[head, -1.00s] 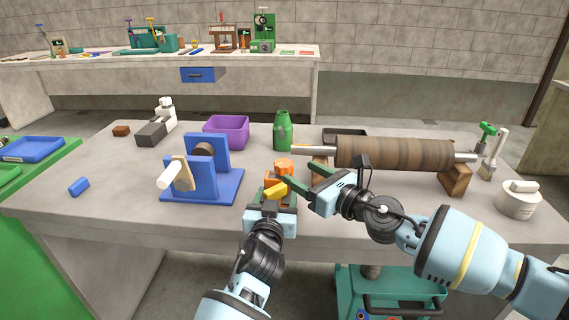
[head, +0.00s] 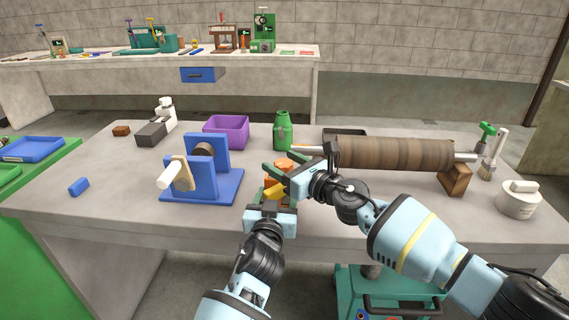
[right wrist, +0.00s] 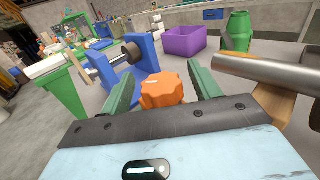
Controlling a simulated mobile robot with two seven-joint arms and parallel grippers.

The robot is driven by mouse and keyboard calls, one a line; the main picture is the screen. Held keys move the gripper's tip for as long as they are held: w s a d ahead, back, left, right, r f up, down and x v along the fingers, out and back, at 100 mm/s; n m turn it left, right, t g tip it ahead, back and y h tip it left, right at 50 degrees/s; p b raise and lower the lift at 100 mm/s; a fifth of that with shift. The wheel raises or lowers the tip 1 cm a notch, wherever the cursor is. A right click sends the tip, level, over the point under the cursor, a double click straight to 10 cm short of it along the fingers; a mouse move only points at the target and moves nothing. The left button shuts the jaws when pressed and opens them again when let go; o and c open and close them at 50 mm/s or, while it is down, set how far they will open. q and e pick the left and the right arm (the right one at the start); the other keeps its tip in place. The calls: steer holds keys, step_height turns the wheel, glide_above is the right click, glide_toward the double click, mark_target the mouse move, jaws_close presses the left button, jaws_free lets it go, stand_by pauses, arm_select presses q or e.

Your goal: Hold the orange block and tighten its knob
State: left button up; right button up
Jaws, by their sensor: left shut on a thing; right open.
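The orange knob (head: 279,165) has a lobed rim and sits on top of the orange block (head: 270,181), just above my left gripper (head: 273,192). The left gripper is shut on the block near the table's front edge; a yellow piece lies in front of the block. My right gripper (head: 282,166) is open and reaches in from the right, its green fingers around the knob. In the right wrist view, the knob (right wrist: 162,91) is between the two spread fingers, with a gap at each side. The right gripper partly hides the block in the head view.
A blue stand (head: 207,172) with a white-ended shaft is to the left. A large brown roller (head: 393,153) on wooden supports lies to the right, close to my right gripper. A purple bin (head: 226,131) and a green bottle (head: 282,130) stand behind.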

steer(key=c, duration=1)
steer(key=shift+r, duration=0.15)
steer(key=shift+a+r+m+t+h, duration=0.1)
steer(key=shift+a+m+t+h, duration=0.15)
steer(key=shift+m+t+h, duration=0.3)
steer(key=shift+d+m+t+h, duration=0.1)
steer(key=shift+m+t+h, duration=0.95)
steer(key=shift+h, duration=0.55)
steer(key=shift+d+m+t+h, duration=0.1)
steer(key=shift+m+t+h, duration=0.6)
steer(key=shift+m+h, duration=0.7)
steer(key=shift+h, duration=0.45)
steer(key=o, duration=1)
steer(key=shift+f, duration=0.2)
steer(key=shift+s, duration=0.15)
